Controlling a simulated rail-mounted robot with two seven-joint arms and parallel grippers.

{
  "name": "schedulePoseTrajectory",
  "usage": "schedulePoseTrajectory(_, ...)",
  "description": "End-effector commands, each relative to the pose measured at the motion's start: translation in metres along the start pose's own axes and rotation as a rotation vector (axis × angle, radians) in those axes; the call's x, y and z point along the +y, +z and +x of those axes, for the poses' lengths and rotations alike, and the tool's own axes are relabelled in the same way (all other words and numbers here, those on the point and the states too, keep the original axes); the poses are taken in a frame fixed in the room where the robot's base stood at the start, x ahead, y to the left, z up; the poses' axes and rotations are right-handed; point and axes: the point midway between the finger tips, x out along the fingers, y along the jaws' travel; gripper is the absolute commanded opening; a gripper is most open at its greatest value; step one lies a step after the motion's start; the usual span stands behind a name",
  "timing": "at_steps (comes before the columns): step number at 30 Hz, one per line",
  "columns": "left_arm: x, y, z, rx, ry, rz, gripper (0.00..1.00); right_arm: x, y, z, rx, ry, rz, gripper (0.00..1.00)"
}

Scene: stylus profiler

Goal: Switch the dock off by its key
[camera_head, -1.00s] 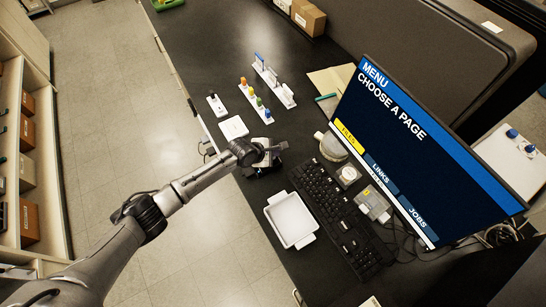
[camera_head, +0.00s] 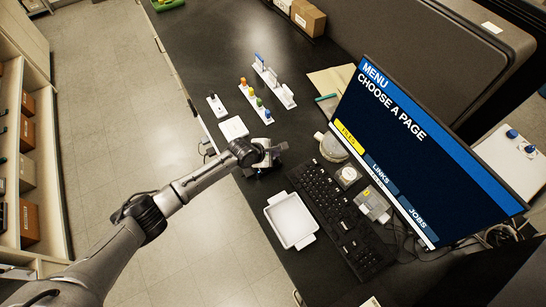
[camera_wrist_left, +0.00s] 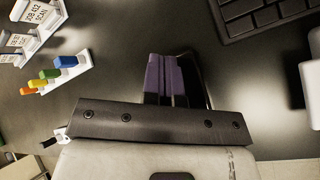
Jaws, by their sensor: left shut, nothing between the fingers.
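My left gripper (camera_head: 277,150) is over the dark bench, left of the keyboard. In the left wrist view its fingers (camera_wrist_left: 168,78) are shut together with nothing between them, over bare dark bench top. A small grey box (camera_head: 372,204) with cables lies between the keyboard and the monitor. It may be the dock, but I cannot tell for sure, and its key is too small to make out. The gripper is well to the left of this box and apart from it. My right gripper is not in view.
The black keyboard (camera_head: 335,222) lies right of the gripper, before the monitor (camera_head: 420,150) showing a menu page. A white tray (camera_head: 291,220) is nearer. Racks with coloured pieces (camera_head: 257,103) and a white pad (camera_head: 233,128) stand beyond. A glass vessel (camera_head: 330,148) is beside the monitor.

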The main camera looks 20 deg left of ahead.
Motion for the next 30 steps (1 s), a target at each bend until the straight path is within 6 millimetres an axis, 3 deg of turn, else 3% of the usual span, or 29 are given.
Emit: schedulePoseTrajectory(30, -0.0045, -0.0042, 0.0057, 0.001, -0.001, -0.002, 0.00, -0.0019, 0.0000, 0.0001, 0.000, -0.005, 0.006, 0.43)
